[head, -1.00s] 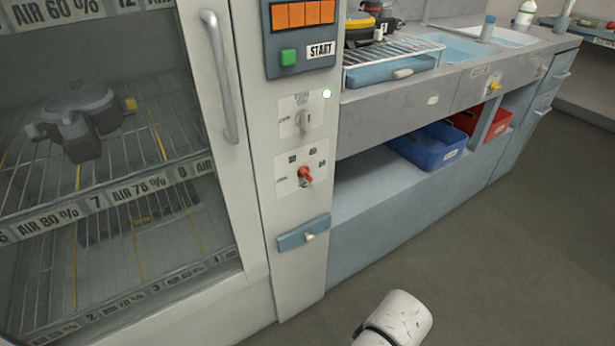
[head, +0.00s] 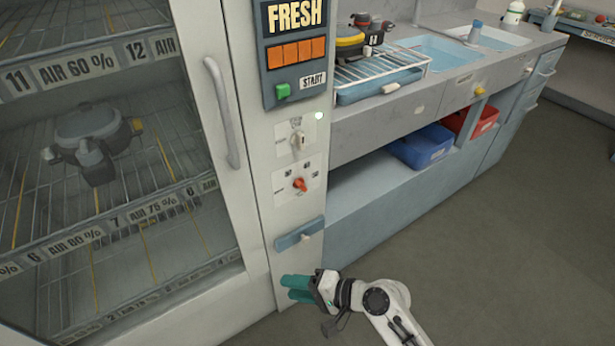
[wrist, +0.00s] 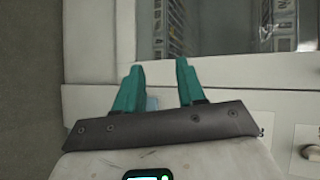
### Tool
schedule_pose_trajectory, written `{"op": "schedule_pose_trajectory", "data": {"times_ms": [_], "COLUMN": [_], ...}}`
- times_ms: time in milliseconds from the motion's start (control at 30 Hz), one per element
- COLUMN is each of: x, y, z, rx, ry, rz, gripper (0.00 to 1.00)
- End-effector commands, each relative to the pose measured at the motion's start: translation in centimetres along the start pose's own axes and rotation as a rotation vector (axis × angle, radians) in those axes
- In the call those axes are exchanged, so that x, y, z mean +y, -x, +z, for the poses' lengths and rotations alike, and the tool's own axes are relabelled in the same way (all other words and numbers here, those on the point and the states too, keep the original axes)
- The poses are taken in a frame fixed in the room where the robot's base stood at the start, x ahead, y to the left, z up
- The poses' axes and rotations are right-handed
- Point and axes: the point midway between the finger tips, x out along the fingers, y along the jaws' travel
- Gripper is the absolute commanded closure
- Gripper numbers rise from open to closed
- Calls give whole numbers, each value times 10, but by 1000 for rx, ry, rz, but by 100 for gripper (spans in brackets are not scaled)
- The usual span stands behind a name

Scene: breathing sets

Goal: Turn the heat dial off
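The red-orange dial (head: 299,184), which I take as the heat dial, is on a white plate on the narrow panel right of the glass door. Its pointer is tilted; small marks surround it, too blurred to read. A pale knob (head: 297,140) sits on another plate above it. My gripper (head: 286,289) is low in front of the panel, well below the dial and not touching it. In the wrist view its two teal fingers (wrist: 159,67) stand apart with nothing held between them.
A blue drawer-like strip (head: 300,234) with a small knob is below the dial. The cabinet's long door handle (head: 222,112) sticks out on the left. A counter with a dish rack (head: 385,75) stands right, with blue (head: 422,146) and red bins beneath. The floor at right is clear.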

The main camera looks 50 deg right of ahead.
Motion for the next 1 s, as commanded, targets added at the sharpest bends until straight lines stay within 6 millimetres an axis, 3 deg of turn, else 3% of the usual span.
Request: {"op": "schedule_pose_trajectory", "data": {"times_ms": [33,167,300,400,633,1000], "x": [-28,-65,-79,-80,-82,-105], "y": [8,27,53,66,64,18], "z": [-16,-64,-107,-125,-140,-177], "rx": [57,195,304,349,369,368], "ry": [-140,-514,-823,-955,-1028,-1022], "rz": [-95,-348,-558,-649,-701,-699], "gripper": [61,61,61,61,61,61]}}
